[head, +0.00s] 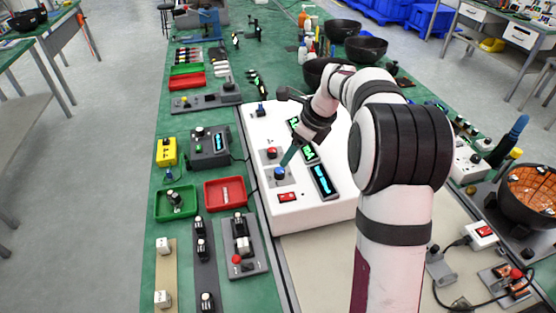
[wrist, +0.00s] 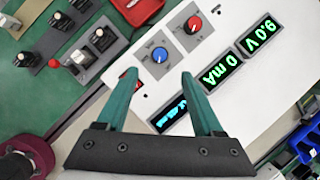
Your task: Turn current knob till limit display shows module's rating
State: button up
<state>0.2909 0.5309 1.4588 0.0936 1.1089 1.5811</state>
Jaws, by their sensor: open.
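A white power supply box (head: 312,213) carries a blue knob (head: 279,174), a red knob (head: 271,152) and three displays. In the wrist view the green displays read 9.0 V (wrist: 260,31) and 0 mA (wrist: 221,67). A cyan display (wrist: 168,113) is partly behind a finger and its digits are unreadable. My gripper (wrist: 158,74) is open, with its teal fingertips on either side of the blue knob's line and short of the knob (wrist: 159,54) in the picture. Contact cannot be told. The red knob (wrist: 193,24) lies beyond. I cannot identify the module or its rating.
A red rocker switch (head: 287,197) sits on the box near the blue knob. Left of the box are a red tray (head: 231,193), a green tray (head: 158,204) and a grey meter (head: 209,147). Dark bowls (head: 366,48) stand at the back. Beige bench is clear in front of the box.

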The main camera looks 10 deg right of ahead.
aim_at(280, 171)
jog(key=x, duration=0.9)
grip_shut()
